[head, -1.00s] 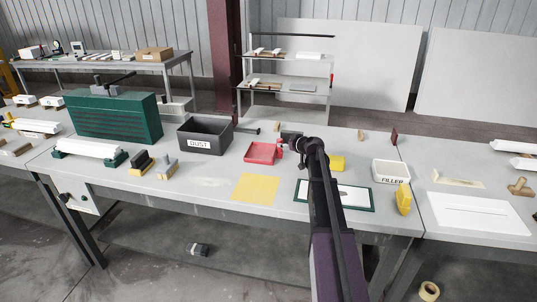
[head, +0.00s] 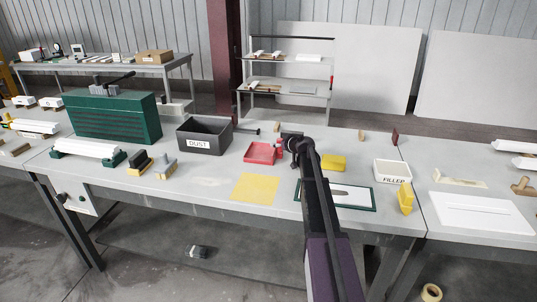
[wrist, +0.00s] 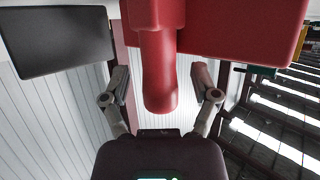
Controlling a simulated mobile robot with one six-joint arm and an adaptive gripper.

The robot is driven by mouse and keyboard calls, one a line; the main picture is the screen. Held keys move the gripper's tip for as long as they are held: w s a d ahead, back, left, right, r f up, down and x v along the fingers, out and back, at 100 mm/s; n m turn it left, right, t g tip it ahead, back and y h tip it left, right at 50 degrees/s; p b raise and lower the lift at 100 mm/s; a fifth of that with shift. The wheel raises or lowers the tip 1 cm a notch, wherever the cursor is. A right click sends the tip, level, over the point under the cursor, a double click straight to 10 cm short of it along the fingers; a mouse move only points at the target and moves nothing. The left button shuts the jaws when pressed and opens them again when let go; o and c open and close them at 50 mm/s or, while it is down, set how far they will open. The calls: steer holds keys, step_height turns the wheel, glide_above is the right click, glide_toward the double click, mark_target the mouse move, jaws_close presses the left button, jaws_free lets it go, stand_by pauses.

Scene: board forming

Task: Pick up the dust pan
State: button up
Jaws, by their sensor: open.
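The red dust pan (head: 261,152) lies on the grey workbench, right of the dark box marked DUST. Its red handle (head: 279,148) points right, towards my gripper. In the wrist view the dust pan's red body (wrist: 235,30) fills the top, and its rounded handle (wrist: 158,75) reaches down between my two fingers. My gripper (wrist: 161,82) is open, with one finger on each side of the handle and a visible gap on both sides. In the head view my arm hides most of the gripper.
The dark DUST box (head: 204,131) stands left of the dust pan. A yellow sheet (head: 255,188) lies in front of it. A yellow block (head: 333,162), a green-edged board (head: 358,203) and a white FILLER tray (head: 392,169) are to the right of my arm.

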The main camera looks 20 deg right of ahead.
mark_target(281, 139)
jaws_close()
stand_by(0.3)
steer(key=shift+r, duration=0.1)
step_height(281, 139, up, 3)
steer(key=p, duration=0.2)
steer(key=shift+f+p, duration=0.2)
steer(key=shift+p, duration=0.15)
steer(key=shift+s+d+r+p, duration=0.1)
steer(key=shift+s+r+p, duration=0.4)
steer(key=shift+r+p, duration=0.1)
steer(key=s+d, duration=0.2)
steer(key=s, duration=0.5)
steer(key=s+d+r+p, duration=0.1)
steer(key=s+d, duration=0.1)
steer(key=s, duration=0.5)
steer(key=shift+s+d, duration=0.15)
steer(key=shift+d, duration=0.15)
